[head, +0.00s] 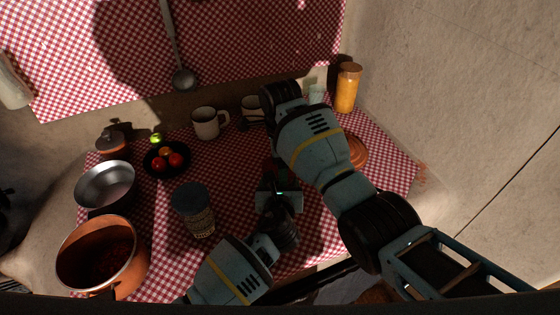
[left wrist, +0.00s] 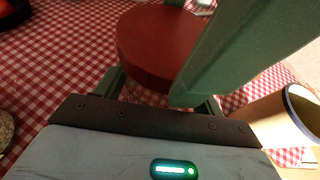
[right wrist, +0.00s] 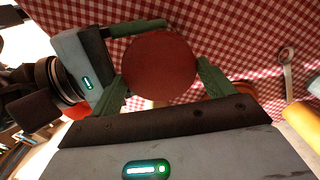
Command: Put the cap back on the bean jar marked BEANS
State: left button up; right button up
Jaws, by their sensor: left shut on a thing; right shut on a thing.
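A round dark red cap (left wrist: 160,42) is held between the fingers of both my grippers. In the right wrist view the cap (right wrist: 158,66) fills the space between my right gripper's fingers (right wrist: 163,82). My left gripper (right wrist: 85,62) reaches it from the left there. In the head view my left gripper (head: 278,180) is over the middle of the table; my right arm hides the right gripper. A cream vessel with a dark blue rim (left wrist: 288,118) stands close on the right in the left wrist view; I cannot tell whether it is the bean jar. No BEANS lettering is readable.
A patterned canister with a dark top (head: 197,212) stands left of my left gripper. A copper pot (head: 78,255), a metal bowl (head: 106,180), a fruit bowl (head: 150,168) and a mug (head: 205,123) lie further left and back. An orange jar (head: 347,90) stands at the back right.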

jog(key=shift+r, duration=0.1)
jog(key=o, duration=0.9)
jog(key=shift+r, duration=2.2)
